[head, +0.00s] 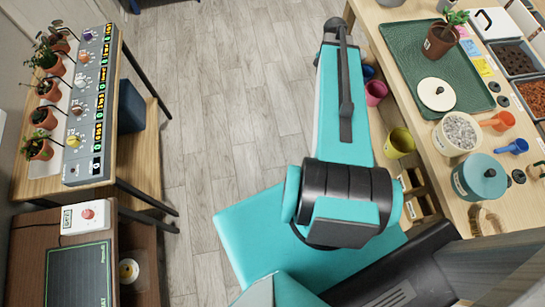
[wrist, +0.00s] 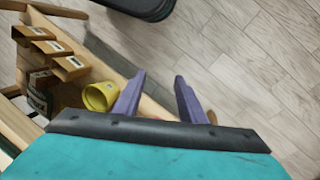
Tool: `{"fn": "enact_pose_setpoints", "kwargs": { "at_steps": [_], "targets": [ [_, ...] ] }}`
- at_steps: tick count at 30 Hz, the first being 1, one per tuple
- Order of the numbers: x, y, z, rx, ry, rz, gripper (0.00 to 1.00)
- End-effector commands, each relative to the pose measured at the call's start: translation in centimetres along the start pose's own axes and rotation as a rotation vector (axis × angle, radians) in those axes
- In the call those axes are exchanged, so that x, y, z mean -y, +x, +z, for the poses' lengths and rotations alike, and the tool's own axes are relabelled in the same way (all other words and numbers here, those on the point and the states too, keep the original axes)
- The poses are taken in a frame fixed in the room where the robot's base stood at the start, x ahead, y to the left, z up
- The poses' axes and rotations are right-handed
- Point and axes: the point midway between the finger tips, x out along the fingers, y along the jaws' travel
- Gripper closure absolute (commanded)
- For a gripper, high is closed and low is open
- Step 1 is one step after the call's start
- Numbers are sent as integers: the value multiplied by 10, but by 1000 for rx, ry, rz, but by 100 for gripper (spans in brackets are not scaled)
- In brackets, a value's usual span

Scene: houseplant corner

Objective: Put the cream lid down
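The cream lid (head: 431,101), round with a small dark knob, lies flat on the green tray (head: 405,62) in the head view, near the tray's front edge. My gripper (wrist: 159,82) shows in the wrist view as two purple fingers spread apart with nothing between them. Behind them are floor and the low side of a bench, so the gripper is away from the lid. The lid does not show in the wrist view. The fingers cannot be made out in the head view.
A cream tub of gravel (head: 459,132) stands open beside the tray. A teal-lidded tub (head: 482,176), an orange scoop (head: 502,121) and a potted plant (head: 440,38) share the right-hand bench. A yellow pot (head: 399,143) sits below its edge. The floor (head: 225,90) is clear.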

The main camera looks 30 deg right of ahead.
Motion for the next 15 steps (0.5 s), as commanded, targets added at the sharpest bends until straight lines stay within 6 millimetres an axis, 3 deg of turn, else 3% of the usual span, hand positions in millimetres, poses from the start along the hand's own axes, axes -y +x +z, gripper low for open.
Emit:
{"fn": "enact_pose_setpoints", "kwargs": {
  "at_steps": [1, 6, 15],
  "targets": [
    [9, 13, 20, 8, -70, 8, 63],
    [30, 51, 74, 33, -292, 27, 63],
    [41, 117, 172, 82, -675, 65, 63]
  ]
}}
